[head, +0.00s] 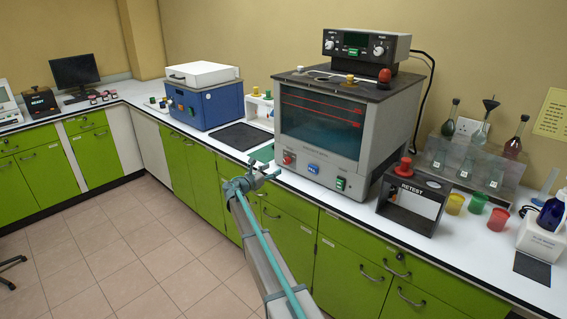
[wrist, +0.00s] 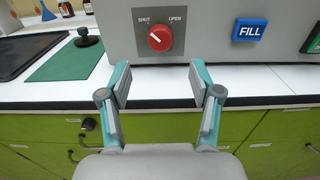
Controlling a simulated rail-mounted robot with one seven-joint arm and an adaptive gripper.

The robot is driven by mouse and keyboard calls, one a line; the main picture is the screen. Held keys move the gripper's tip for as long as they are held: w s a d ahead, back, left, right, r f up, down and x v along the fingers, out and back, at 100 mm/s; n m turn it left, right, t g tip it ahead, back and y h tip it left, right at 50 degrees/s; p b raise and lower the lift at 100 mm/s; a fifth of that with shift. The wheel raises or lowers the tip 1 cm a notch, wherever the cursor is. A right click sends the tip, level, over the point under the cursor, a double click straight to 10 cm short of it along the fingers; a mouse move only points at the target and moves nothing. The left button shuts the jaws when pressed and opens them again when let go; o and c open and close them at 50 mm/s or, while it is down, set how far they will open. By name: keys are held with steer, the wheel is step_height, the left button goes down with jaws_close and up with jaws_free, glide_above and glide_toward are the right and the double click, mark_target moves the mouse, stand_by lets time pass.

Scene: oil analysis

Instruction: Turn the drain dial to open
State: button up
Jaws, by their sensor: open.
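The drain dial is a round red knob (wrist: 160,38) on a dark plate marked SHUT at left and OPEN at right. Its white mark slants to the upper left, toward SHUT. The dial also shows low at the left of the grey machine's front in the head view (head: 288,159). My gripper (wrist: 161,86) is open and empty, with its fingers spread on either side of the dial's line, below and short of it. In the head view, my gripper (head: 256,178) is in front of the counter edge, to the left of the machine.
The grey machine (head: 322,176) has a blue FILL button (wrist: 250,30) and a green button (wrist: 314,40) right of the dial. A green mat (wrist: 70,62) and dark mat (wrist: 28,52) lie left of it. The white counter edge (wrist: 160,92) runs beneath my fingers.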

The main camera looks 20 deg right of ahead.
mark_target(285, 162)
steer(key=p+x, duration=0.2)
steer(key=x, duration=0.7)
steer(key=shift+a, duration=0.1)
steer(key=c, duration=1.1)
steer(key=shift+c, duration=0.2)
